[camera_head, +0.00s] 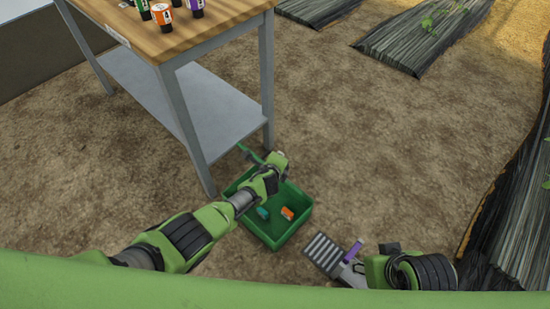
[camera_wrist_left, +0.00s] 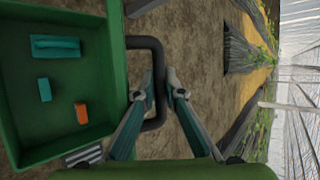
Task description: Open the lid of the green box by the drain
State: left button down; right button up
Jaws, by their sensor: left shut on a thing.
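The green box (camera_head: 300,222) stands on the soil beside the workbench, and its inside is visible from above. It also shows in the left wrist view (camera_wrist_left: 55,152). Inside lie teal pieces (camera_wrist_left: 57,46) and an orange piece (camera_wrist_left: 81,113). A dark U-shaped handle (camera_wrist_left: 146,42) sticks out from a green panel (camera_wrist_left: 117,60) at the box's side, which looks like the raised lid seen edge-on. My left gripper (camera_wrist_left: 160,82) is shut on this handle. In the head view my left arm hides part of the box. My right arm (camera_head: 410,270) is low at the right; its fingers are unclear.
The slatted drain grate (camera_head: 323,253) lies just right of the box, with a purple thing (camera_head: 353,251) near it. The workbench (camera_head: 190,35) with several small bottles stands close behind the box. Black plastic-covered beds (camera_head: 425,35) lie farther off. Soil between is clear.

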pick_arm(q)
jog(key=shift+w+d+r+h, duration=0.15)
jog(key=shift+w+d+r, duration=0.15)
jog(key=shift+w+r, duration=0.25)
jog(key=shift+w+d+r+h, duration=0.15)
jog(key=shift+w+d+r, duration=0.1)
jog(key=shift+w+r, duration=0.25)
pick_arm(e)
jog(key=shift+f, duration=0.2)
pick_arm(q)
jog(key=c, duration=2.2)
grip_release()
jog(key=shift+s+r, duration=0.1)
jog(key=o, duration=0.5)
jog(key=shift+d+f, duration=0.2)
jog(key=shift+d, duration=0.15)
jog(key=shift+w+d+f+m, duration=0.2)
jog(key=shift+w+f+m, duration=0.1)
jog(key=shift+f, duration=0.25)
jog(key=shift+c, duration=1.9)
jog(key=shift+s, duration=0.1)
pick_arm(e)
jog(key=shift+w+d, duration=0.4)
pick_arm(q)
jog(key=shift+s, duration=0.1)
